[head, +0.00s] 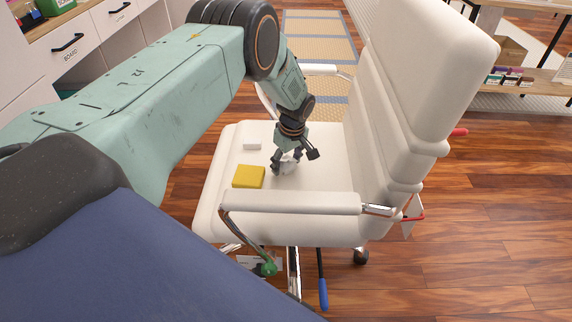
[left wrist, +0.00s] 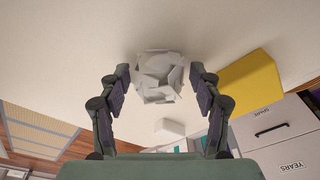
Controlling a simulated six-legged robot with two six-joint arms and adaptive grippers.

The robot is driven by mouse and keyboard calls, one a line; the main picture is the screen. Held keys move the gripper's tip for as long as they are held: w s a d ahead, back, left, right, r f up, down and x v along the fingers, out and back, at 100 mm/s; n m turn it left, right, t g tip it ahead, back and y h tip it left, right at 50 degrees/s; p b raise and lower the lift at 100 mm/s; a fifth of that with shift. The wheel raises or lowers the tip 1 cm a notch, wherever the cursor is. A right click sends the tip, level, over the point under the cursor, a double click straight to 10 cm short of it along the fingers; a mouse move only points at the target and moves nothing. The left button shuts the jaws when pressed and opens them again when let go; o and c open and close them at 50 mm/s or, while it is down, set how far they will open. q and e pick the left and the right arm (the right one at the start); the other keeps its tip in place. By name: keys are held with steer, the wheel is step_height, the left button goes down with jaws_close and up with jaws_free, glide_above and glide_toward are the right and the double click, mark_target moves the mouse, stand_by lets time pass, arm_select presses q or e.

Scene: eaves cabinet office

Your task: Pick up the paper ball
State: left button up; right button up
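The paper ball (head: 289,164) is white and crumpled and sits on the seat of a white office chair (head: 325,150). In the left wrist view the paper ball (left wrist: 159,77) lies between the two fingers of my left gripper (left wrist: 160,84), with a gap on each side. My left gripper (head: 293,162) reaches down over the seat in the head view and is open around the ball. The fingers partly hide the ball in the head view. My right gripper is not in view.
A yellow block (head: 249,176) lies on the seat close to the left of the ball, and a small white block (head: 252,144) lies behind it. The chair's armrest (head: 290,202) and tall backrest (head: 425,80) flank the seat. White drawers (head: 115,14) stand at the back left.

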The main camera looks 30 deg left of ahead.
arm_select(q)
steer(key=c, duration=0.6)
